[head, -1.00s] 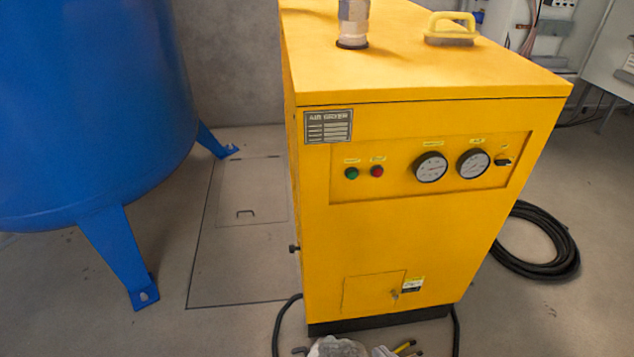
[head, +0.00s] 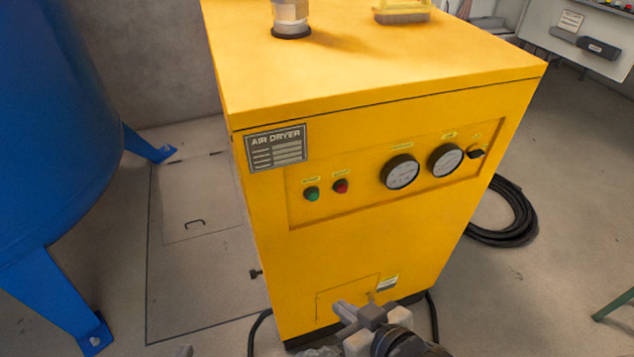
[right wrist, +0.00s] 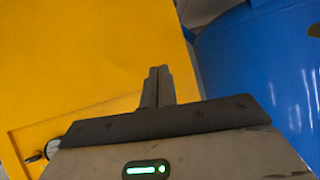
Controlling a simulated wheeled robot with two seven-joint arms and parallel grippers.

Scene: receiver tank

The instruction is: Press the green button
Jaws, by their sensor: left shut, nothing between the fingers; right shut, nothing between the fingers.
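The green button (head: 311,194) is a small round button on the recessed panel at the upper front of the yellow air dryer (head: 380,250), in the head view. The red button (head: 340,186) sits just to its right. My right gripper (head: 342,307) is shut and empty, low in front of the dryer, below the buttons and apart from them. Its shut fingers (right wrist: 160,72) also show in the right wrist view, against the yellow casing; the green button does not show there. Only a small grey tip of my left gripper (head: 184,351) shows at the bottom edge, left of the dryer.
Two round gauges (head: 400,172) and a black knob (head: 476,152) are right of the buttons. A blue tank (head: 45,130) stands at the left. A black hose coil (head: 500,215) lies on the floor at the right. The space before the button panel is clear.

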